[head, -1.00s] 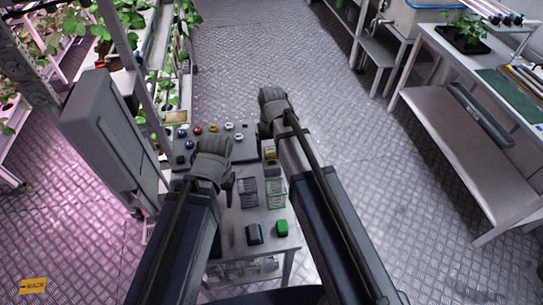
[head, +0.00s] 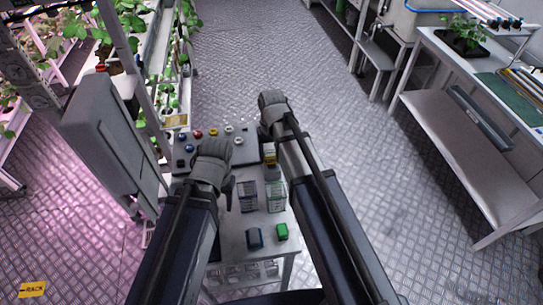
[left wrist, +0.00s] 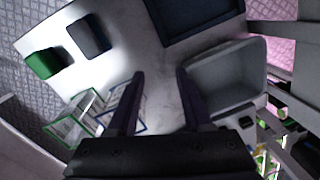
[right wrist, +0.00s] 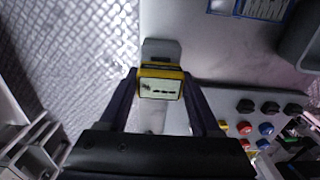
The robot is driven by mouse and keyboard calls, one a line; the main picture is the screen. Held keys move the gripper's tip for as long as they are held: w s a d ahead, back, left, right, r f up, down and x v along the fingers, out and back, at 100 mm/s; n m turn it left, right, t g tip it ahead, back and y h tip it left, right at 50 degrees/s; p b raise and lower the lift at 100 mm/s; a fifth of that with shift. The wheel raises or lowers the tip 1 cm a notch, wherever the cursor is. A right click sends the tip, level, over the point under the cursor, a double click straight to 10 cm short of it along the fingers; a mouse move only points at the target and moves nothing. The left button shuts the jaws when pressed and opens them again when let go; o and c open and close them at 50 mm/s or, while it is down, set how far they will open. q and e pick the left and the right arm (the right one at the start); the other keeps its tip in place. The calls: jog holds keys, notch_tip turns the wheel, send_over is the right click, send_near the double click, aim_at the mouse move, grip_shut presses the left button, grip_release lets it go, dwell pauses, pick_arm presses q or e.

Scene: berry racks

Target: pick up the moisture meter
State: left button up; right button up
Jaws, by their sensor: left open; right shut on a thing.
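The moisture meter (right wrist: 160,86), a yellow block with a pale face bearing dark marks, sits between the fingers of my right gripper (right wrist: 160,74), which is shut on it. The meter is also visible in the head view (head: 270,158), beside my right arm. A grey block (right wrist: 161,50) shows just beyond it in the right wrist view; I cannot tell whether they touch. My left gripper (left wrist: 161,74) is open and empty above the table. In the head view, my left gripper (head: 212,165) hides part of the table.
The narrow table (head: 235,240) holds a dark box (head: 254,238), a green box (head: 281,231), blue- and green-edged racks (head: 247,196), and a panel of coloured knobs (head: 212,132). A grey bin (left wrist: 225,80) lies right of my left fingers. Open floor (head: 370,180) lies right.

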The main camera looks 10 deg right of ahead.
notch_tip(320, 180, up, 10)
jog(key=p, duration=0.9)
jog(key=shift+p, duration=0.4)
pick_arm(q)
notch_tip(320, 180, up, 10)
jog(key=shift+f, duration=0.1)
pick_arm(e)
jog(key=shift+f, duration=0.1)
